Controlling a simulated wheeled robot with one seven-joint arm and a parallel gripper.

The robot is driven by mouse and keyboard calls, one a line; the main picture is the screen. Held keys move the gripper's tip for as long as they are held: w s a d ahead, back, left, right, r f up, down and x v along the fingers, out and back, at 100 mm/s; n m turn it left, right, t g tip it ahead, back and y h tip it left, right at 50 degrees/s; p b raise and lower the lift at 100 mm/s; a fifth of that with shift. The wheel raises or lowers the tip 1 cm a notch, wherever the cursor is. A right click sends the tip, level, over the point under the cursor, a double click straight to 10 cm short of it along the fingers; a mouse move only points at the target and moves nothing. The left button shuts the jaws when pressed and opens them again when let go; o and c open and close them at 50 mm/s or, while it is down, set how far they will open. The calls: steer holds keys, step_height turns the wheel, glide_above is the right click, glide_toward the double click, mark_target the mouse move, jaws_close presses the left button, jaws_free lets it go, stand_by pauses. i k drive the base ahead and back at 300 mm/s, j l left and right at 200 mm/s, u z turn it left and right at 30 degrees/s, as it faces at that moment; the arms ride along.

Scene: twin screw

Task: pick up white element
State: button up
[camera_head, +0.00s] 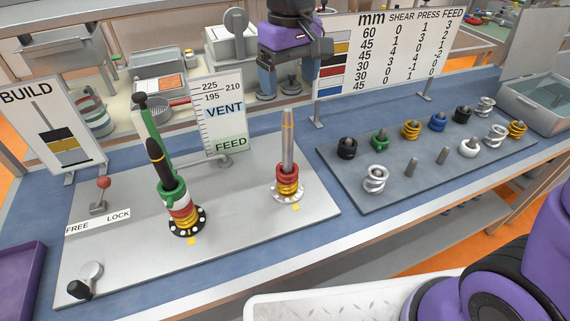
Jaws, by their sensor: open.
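A white ring-shaped element (468,148) sits on a peg of the grey peg plate (400,190) at the right. Pale, open coil-like elements stand at the plate's front left (375,179), right side (495,133) and back right (485,106); I cannot tell whether they are white or silver. A white band (183,212) also shows in the stack on the left black-tipped shaft. My gripper (290,88) hangs at the top centre, behind the work board. Its two blue-padded fingers are apart, with nothing seen between them. It is well left of the peg plate.
Black (346,149), green (380,140), yellow (411,130) and blue (438,122) elements stand on the plate; two front pegs are bare. The work board (240,215) holds two shafts with stacks. A mm/SHEAR sign (390,55) stands behind the plate. A grey bin (535,103) is at right.

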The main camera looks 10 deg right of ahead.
mark_target(464, 151)
steer(key=i+l, duration=0.1)
steer(key=l, duration=1.4)
steer(key=i+l, duration=0.15)
steer(key=l, duration=1.3)
steer(key=i, duration=0.05)
